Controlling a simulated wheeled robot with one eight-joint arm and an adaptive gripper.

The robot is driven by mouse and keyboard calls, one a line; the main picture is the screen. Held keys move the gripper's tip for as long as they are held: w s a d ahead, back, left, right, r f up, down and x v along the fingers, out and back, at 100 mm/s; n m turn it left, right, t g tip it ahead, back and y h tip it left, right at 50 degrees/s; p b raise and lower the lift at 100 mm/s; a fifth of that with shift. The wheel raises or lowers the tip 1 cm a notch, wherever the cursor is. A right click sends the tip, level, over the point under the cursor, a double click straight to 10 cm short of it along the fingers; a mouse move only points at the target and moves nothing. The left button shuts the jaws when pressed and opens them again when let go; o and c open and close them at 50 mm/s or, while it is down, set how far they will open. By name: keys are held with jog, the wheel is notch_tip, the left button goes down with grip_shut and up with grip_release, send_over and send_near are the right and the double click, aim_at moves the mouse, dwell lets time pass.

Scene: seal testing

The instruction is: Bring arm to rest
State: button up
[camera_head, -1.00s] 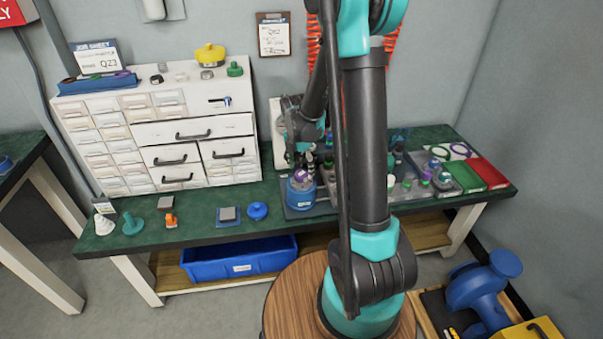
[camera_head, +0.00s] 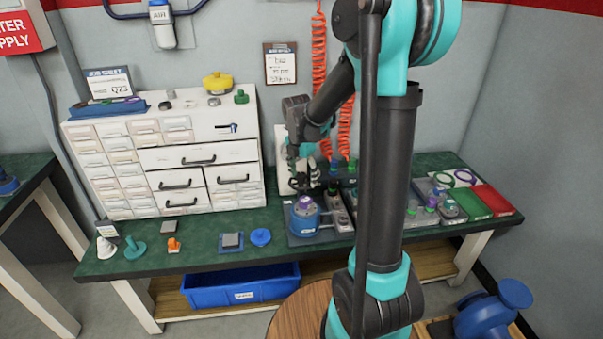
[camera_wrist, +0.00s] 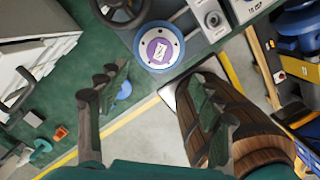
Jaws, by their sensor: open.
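My gripper (camera_wrist: 160,110) shows in the wrist view with its two green-padded fingers spread apart and nothing between them. In the head view my gripper (camera_head: 303,172) hangs near the white panel behind the bench, above the bench top and partly dark against it. My arm rises in front of the bench and hides part of it. A blue round fixture with a purple centre (camera_head: 305,215) stands on the bench below my gripper. The fixture also shows at the top of the wrist view (camera_wrist: 160,48), apart from the fingers.
A white drawer cabinet (camera_head: 165,160) stands left of my gripper. Green (camera_head: 469,203) and red (camera_head: 493,199) trays lie at the bench's right end. Small parts, including a blue disc (camera_head: 260,237), lie along the front. A blue bin (camera_head: 240,290) sits below. Orange coiled hoses (camera_head: 320,80) hang behind.

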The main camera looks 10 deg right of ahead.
jog(key=s+d+f+m+t, duration=0.1)
jog(key=s+d+f+m, duration=0.1)
jog(key=s+m, duration=0.8)
jog(key=s+d+f+m+t+y, duration=0.1)
jog(key=s+d+m+t, duration=0.1)
jog(key=s+m, duration=0.9)
jog(key=d+m, duration=0.1)
jog(key=m, duration=0.4)
jog(key=shift+f, duration=0.4)
jog(key=shift+c, duration=0.6)
